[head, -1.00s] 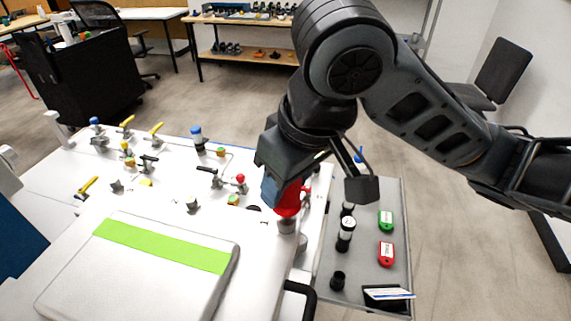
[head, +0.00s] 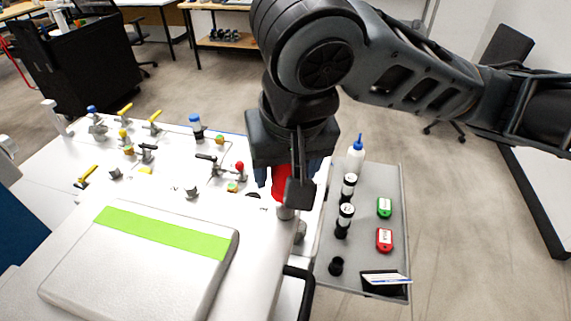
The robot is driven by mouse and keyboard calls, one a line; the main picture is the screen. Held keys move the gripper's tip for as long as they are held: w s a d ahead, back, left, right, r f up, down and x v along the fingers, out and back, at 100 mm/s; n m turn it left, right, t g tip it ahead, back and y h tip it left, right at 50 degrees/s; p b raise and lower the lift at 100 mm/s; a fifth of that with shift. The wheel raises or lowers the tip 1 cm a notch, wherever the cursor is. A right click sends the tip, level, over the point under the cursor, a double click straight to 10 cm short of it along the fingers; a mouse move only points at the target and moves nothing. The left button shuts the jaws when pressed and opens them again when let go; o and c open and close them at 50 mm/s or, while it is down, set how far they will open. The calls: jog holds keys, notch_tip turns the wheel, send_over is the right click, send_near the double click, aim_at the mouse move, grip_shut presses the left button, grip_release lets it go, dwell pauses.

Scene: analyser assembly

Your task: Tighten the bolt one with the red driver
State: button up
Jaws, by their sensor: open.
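The red driver (head: 279,186) stands upright at the right edge of the white analyser panel (head: 165,190). Its lower end meets a grey round post (head: 285,213); a bolt under it is hidden. My gripper (head: 288,180) is above and around the driver's red handle, pointing down, with its jaws open. One finger hides part of the handle, so contact cannot be told. No label shows which bolt is bolt one.
Several valves and knobs stand on the panel's left and middle. A white cover with a green stripe (head: 165,240) lies in front.

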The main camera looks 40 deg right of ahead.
jog(key=shift+g+y, duration=0.7)
jog(key=shift+g, duration=0.8)
grip_shut()
jog(key=shift+r, duration=0.15)
jog(key=shift+r, duration=2.85)
